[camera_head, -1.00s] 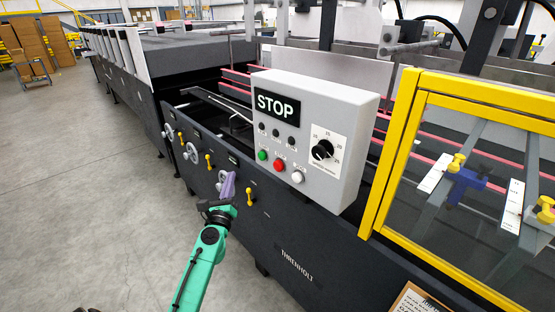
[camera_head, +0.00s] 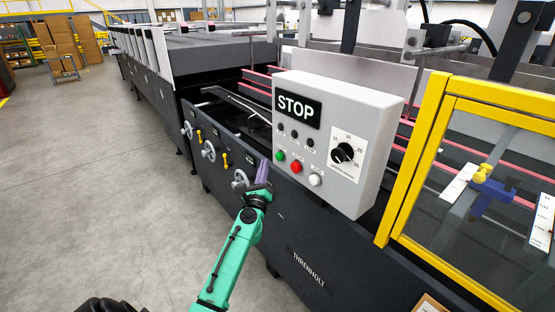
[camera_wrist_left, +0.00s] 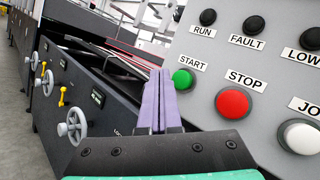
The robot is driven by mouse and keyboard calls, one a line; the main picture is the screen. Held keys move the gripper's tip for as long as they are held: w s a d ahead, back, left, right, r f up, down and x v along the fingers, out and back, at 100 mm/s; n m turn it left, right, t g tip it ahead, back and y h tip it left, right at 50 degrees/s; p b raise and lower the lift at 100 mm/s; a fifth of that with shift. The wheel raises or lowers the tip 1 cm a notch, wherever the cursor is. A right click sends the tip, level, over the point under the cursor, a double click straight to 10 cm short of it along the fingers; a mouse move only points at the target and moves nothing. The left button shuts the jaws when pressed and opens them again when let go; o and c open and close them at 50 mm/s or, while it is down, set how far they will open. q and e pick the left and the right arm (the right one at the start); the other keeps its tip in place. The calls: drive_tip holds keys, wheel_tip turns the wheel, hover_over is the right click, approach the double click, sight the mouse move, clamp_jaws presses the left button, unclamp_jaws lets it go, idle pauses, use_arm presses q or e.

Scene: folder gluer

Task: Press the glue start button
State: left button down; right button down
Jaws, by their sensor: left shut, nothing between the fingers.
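The control box (camera_head: 374,117) is a grey panel with a display reading STOP. Its green START button (camera_head: 280,156) is at the left of the button row, beside the red STOP button (camera_head: 296,167). In the left wrist view the green button (camera_wrist_left: 183,79) sits under a START label, just right of my fingertips. My left gripper (camera_head: 263,169) has purple fingers closed together, empty, and pointing up. It is in front of the machine, a little below and left of the green button; I see no contact. My right gripper is not in view.
A white button (camera_head: 316,179) and a black dial (camera_head: 343,153) share the panel. Handwheels (camera_head: 209,150) and yellow levers (camera_head: 225,160) stick out of the machine's dark side. A yellow-framed guard (camera_head: 419,165) stands right of the box. The floor at left is clear.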

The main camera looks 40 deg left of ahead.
use_arm(q)
drive_tip(key=shift+w+d, duration=0.15)
drive_tip(key=shift+w, duration=0.35)
drive_tip(key=shift+w+d, duration=0.15)
drive_tip(key=shift+w, duration=0.35)
drive_tip(key=shift+w, duration=0.1)
idle(1.1)
drive_tip(key=shift+w+d+b, duration=0.15)
drive_tip(key=shift+w+b, duration=0.15)
drive_tip(key=shift+w+d, duration=0.15)
drive_tip(key=shift+w, duration=0.3)
idle(0.6)
drive_tip(key=shift+s+a, duration=0.25)
drive_tip(key=shift+s, duration=0.65)
drive_tip(key=shift+s+a+p, duration=0.15)
drive_tip(key=shift+s+a, duration=0.1)
drive_tip(key=shift+s, duration=0.55)
drive_tip(key=shift+s+a+p, duration=0.2)
drive_tip(key=shift+s+a, duration=0.05)
drive_tip(key=shift+s, duration=0.55)
drive_tip(key=shift+s+a+p, duration=0.15)
drive_tip(key=shift+s+a, duration=0.1)
drive_tip(key=shift+s, duration=0.55)
